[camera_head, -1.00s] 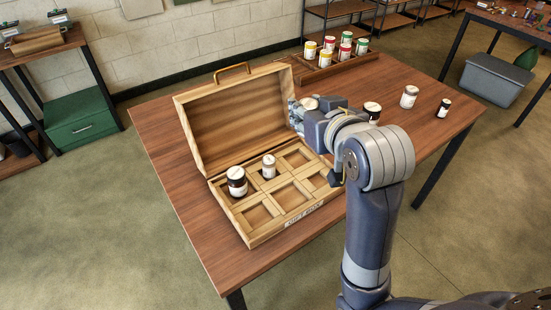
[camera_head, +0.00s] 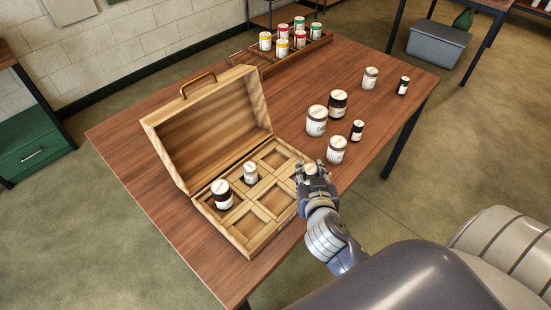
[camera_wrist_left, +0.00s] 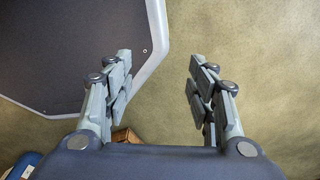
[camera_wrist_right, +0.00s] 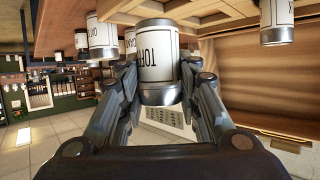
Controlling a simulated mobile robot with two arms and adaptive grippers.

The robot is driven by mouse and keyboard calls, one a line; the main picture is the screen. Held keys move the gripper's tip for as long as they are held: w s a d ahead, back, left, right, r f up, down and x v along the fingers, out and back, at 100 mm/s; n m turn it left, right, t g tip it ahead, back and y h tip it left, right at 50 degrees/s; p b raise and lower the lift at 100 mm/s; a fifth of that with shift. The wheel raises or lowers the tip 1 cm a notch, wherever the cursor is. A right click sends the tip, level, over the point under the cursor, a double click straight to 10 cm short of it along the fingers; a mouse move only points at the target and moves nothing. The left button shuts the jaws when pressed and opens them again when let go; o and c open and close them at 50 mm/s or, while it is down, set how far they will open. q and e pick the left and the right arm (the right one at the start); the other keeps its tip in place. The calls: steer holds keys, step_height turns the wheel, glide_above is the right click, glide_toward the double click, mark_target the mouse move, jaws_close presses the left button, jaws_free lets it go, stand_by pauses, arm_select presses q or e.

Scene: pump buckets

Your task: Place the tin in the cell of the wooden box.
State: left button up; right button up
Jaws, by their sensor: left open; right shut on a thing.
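The open wooden box (camera_head: 242,239) stands on the table with its lid raised. It has two rows of cells. A dark tin with a white label (camera_head: 222,195) and a small pale tin (camera_head: 250,173) stand in two cells; the others look empty. My right gripper (camera_head: 309,174) is shut on a tin at the box's right end. In the right wrist view this tin (camera_wrist_right: 157,60) is silver with a white label and sits between the fingers. Whether it is over a cell or beside the box I cannot tell. My left gripper (camera_wrist_left: 160,85) is open and empty above the floor.
Several tins stand right of the box, including a large white-labelled one (camera_head: 317,121), a dark one (camera_head: 338,103) and a nearer one (camera_head: 336,150). A tray (camera_head: 275,68) of coloured tins is at the back. The front left of the table is clear.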

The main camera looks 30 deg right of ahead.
steer(key=shift+w+f, duration=0.15)
steer(key=w+p, duration=0.1)
steer(key=w, duration=0.4)
steer(key=w+a+f+p, duration=0.1)
steer(key=w, duration=0.4)
steer(key=w+a+p, duration=0.1)
steer(key=w, duration=0.4)
steer(key=shift+w+f, duration=0.2)
steer(key=shift+f, duration=0.1)
step_height(320, 180, down, 3)
steer(key=shift+f+p, duration=0.15)
steer(key=shift+p, duration=0.4)
arm_select(q)
steer(key=r, duration=0.1)
steer(key=w+r, duration=0.1)
steer(key=r, duration=0.2)
steer(key=shift+w+a, duration=0.3)
steer(key=shift+a, duration=0.05)
arm_select(e)
steer(key=shift+f, duration=0.15)
steer(key=shift+f+b, duration=0.2)
steer(key=shift+b, duration=0.1)
steer(key=o, duration=1.1)
steer(key=shift+r, duration=0.1)
steer(key=shift+c, duration=0.2)
